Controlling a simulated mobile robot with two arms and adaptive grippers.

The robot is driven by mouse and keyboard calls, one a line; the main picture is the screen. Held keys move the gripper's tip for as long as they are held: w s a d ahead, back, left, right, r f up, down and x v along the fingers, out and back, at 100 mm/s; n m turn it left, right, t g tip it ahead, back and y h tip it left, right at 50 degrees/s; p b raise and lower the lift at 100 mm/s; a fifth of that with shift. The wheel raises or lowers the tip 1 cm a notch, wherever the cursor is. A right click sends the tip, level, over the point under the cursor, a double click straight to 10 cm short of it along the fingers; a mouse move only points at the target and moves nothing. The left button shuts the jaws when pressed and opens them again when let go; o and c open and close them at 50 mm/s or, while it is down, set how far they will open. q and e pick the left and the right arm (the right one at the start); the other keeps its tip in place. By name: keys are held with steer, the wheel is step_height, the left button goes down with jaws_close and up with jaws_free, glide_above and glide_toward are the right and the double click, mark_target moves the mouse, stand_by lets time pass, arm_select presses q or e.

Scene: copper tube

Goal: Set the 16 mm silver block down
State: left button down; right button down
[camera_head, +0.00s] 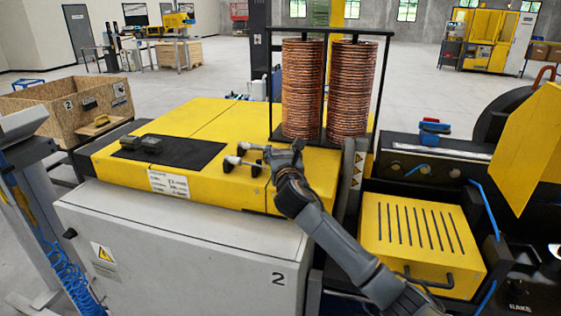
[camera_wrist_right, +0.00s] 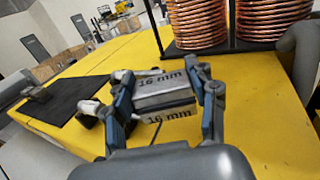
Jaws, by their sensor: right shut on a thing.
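The silver block (camera_wrist_right: 166,98), marked "16 mm", is between the fingers of my right gripper (camera_wrist_right: 165,100) in the right wrist view. The gripper is shut on it, with a finger on either side. In the head view my right gripper (camera_head: 242,162) is over the yellow machine top (camera_head: 215,117), just right of the black mat (camera_head: 182,155). The block is too small there to make out clearly. Whether its underside touches the yellow surface cannot be told. My left gripper is not in view.
Two dark blocks (camera_head: 131,142) (camera_head: 151,145) stand on the mat's left part; its middle and right are bare. A black rack with two copper tube coils (camera_head: 302,90) (camera_head: 352,90) stands behind my right gripper. A wooden crate (camera_head: 70,105) is at left.

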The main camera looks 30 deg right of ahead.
steer(key=shift+w+f, duration=0.15)
steer(key=shift+w, duration=0.1)
steer(key=shift+f+p, duration=0.5)
steer(key=shift+f, duration=1.1)
steer(key=c, duration=0.8)
jaws_free()
steer(key=shift+f, duration=0.25)
steer(key=o, duration=0.4)
steer(key=shift+r, duration=0.1)
